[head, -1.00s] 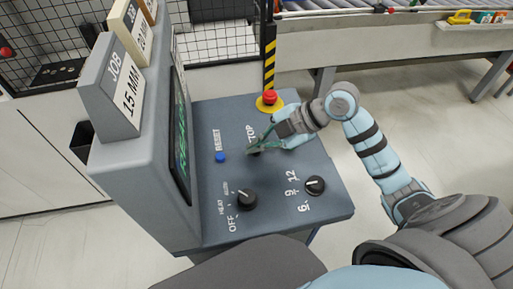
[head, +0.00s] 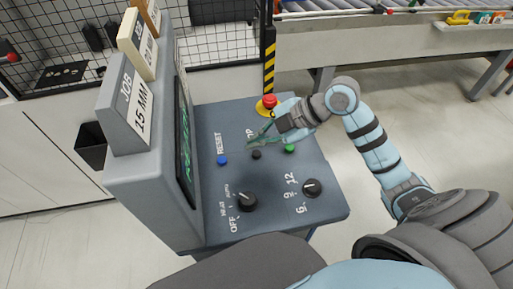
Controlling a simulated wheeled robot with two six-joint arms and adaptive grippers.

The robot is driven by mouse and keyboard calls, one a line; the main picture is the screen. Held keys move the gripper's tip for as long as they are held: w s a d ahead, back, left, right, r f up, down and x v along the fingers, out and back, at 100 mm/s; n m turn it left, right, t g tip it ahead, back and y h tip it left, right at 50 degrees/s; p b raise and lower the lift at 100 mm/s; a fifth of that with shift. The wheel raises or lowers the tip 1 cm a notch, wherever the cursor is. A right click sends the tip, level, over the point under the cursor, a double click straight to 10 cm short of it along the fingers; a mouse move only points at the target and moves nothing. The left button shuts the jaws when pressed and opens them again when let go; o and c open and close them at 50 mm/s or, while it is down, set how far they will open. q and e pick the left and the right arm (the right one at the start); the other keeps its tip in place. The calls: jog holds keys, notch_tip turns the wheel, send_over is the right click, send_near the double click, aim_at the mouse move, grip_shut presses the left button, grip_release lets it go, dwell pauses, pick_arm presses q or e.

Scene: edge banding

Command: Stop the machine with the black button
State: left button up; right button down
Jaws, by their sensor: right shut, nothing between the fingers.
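The black button (head: 256,155) is a small dark cap on the sloped grey-blue control panel (head: 275,212), in front of the partly covered STOP label. My right gripper (head: 251,143) is shut and empty, its green fingertips just behind the black button in the picture. The black button is uncovered, and a gap shows between it and the fingers. The fingers hide part of the label. How high they are above the panel is hard to tell. My left gripper is not in view.
A blue RESET button (head: 222,160) is left of the black button, and a green button (head: 290,148) is right. A red emergency stop (head: 269,101) stands behind my gripper. Two black knobs, heat (head: 246,202) and numbered (head: 312,187), are nearer. The screen housing (head: 150,185) rises at left.

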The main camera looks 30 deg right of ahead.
aim_at(257, 156)
notch_tip(257, 156, up, 4)
jog(key=p, duration=0.2)
jog(key=shift+f+p, duration=0.2)
jog(key=shift+p, duration=0.1)
jog(key=shift+f, duration=0.15)
jog(key=shift+s, duration=0.1)
